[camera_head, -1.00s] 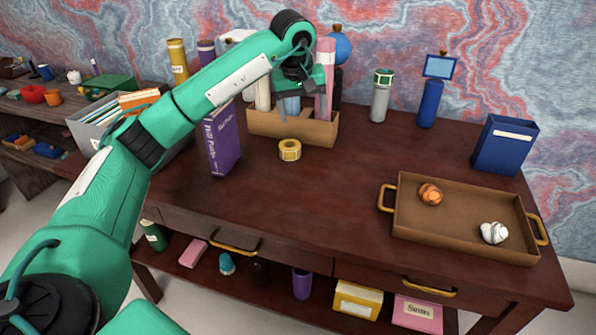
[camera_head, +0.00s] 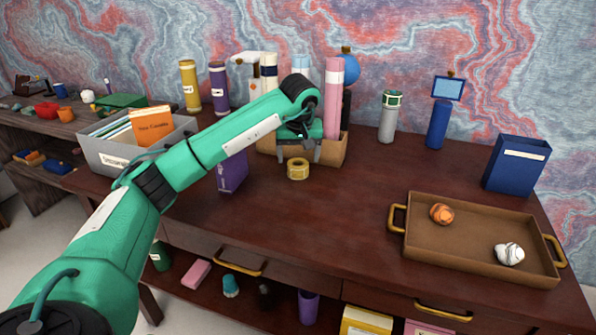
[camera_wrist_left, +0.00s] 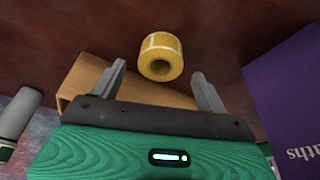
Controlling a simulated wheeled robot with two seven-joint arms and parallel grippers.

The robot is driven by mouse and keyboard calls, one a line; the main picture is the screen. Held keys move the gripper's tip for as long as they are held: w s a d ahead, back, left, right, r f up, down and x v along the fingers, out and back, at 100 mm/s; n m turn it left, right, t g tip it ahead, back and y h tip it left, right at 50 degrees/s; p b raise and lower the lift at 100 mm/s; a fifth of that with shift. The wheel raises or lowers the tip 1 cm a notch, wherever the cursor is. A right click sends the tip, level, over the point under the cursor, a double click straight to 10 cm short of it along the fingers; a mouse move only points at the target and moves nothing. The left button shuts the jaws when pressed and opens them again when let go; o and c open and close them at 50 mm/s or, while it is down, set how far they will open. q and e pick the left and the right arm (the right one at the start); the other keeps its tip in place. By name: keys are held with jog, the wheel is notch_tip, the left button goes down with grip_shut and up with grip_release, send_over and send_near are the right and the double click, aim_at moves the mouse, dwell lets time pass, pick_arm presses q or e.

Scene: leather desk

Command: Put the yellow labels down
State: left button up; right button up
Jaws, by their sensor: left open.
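The yellow labels (camera_head: 298,169) are a small roll with a hole, resting on the dark wooden desk in front of the brown box. In the left wrist view the roll (camera_wrist_left: 161,52) lies just beyond the fingertips, roughly centred between them. My left gripper (camera_head: 299,156) is open and empty, pointing down just above and behind the roll. In the left wrist view its two fingers (camera_wrist_left: 158,72) are spread wide, apart from the roll. My right gripper is not in view.
The brown box (camera_head: 332,150) with upright rolls stands right behind the gripper. A purple book (camera_head: 231,175) stands to the left, partly hidden by my arm. A brown tray (camera_head: 480,262) with two crumpled balls is at the right. The desk between roll and tray is clear.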

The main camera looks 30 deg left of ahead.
pick_arm(q)
jog(key=x, duration=0.2)
jog(key=shift+a+f, duration=0.1)
jog(key=shift+f, duration=0.3)
jog(key=c, duration=1.2)
jog(key=shift+o, duration=0.2)
jog(key=shift+r, duration=0.1)
